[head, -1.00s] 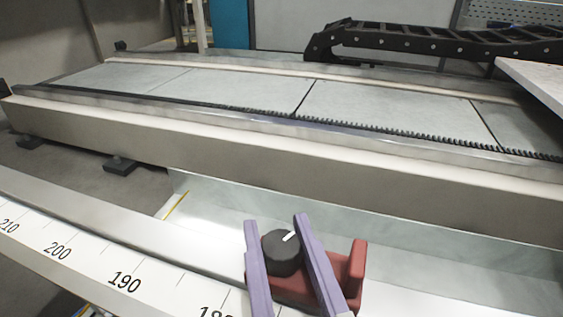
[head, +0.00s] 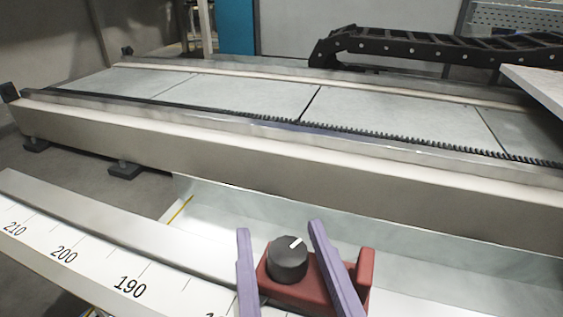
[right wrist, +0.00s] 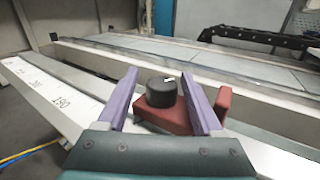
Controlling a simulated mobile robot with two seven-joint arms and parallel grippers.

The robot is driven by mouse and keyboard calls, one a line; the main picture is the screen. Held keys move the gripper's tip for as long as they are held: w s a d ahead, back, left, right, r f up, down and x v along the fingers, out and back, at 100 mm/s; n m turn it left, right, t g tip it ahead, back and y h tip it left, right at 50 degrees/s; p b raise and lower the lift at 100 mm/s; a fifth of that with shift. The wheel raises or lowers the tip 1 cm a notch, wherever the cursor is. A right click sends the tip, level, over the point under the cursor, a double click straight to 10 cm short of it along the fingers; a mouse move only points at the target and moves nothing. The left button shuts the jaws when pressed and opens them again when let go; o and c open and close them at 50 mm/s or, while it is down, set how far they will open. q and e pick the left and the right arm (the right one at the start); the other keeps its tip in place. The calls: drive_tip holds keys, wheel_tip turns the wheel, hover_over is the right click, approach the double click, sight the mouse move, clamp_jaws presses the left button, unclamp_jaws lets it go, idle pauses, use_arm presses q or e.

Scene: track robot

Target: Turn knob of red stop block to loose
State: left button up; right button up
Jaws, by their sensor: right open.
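The red stop block (head: 307,290) sits on the white scale rail in the lower middle of the head view. Its round black knob (head: 287,262) faces up and carries a white pointer mark aimed to the upper right. My right gripper (head: 279,230) is open, with one purple finger on each side of the knob and gaps showing between. The right wrist view shows the same block (right wrist: 172,119) and knob (right wrist: 161,92) between the spread fingers (right wrist: 163,80). The block's raised red end stands right of the right finger. My left gripper is not in view.
The scale rail (head: 95,270) with printed numbers runs to the left. Behind it lies a long track (head: 240,100) with a toothed rack. A black cable chain (head: 430,45) is at the back right, and a pale plate edge (head: 540,85) juts in at the right.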

drive_tip(key=shift+h, duration=0.3)
drive_tip(key=m+h, duration=0.2)
drive_tip(key=shift+w+d+f+h+b, duration=0.1)
drive_tip(key=shift+h+b, duration=0.2)
drive_tip(key=shift+b, duration=0.1)
drive_tip(key=shift+f+m+h+b, duration=0.1)
drive_tip(key=shift+m+h+b, duration=0.4)
drive_tip(key=shift+h, duration=0.4)
drive_tip(key=shift+m+h+b, duration=0.35)
drive_tip(key=shift+m+h, duration=0.35)
drive_tip(key=shift+h, duration=0.3)
drive_tip(key=s+a+r+p, duration=0.1)
drive_tip(key=s+a+p, duration=0.15)
drive_tip(key=s, duration=0.75)
drive_tip(key=w+a+r+n+g+y+p, duration=0.1)
drive_tip(key=w+a+r+n+y+p, duration=0.1)
drive_tip(key=r+n+y+p, duration=0.4)
drive_tip(key=w+a+r+n+y+p, duration=0.3)
drive_tip(key=r+n+y+p, duration=0.3)
drive_tip(key=r+n+p, duration=0.8)
drive_tip(key=shift+w+a+r+g+p, duration=0.2)
drive_tip(key=shift+r+g+p, duration=0.2)
drive_tip(key=shift+r+p, duration=3.45)
drive_tip(key=shift+r+b, duration=0.65)
drive_tip(key=shift+b, duration=0.1)
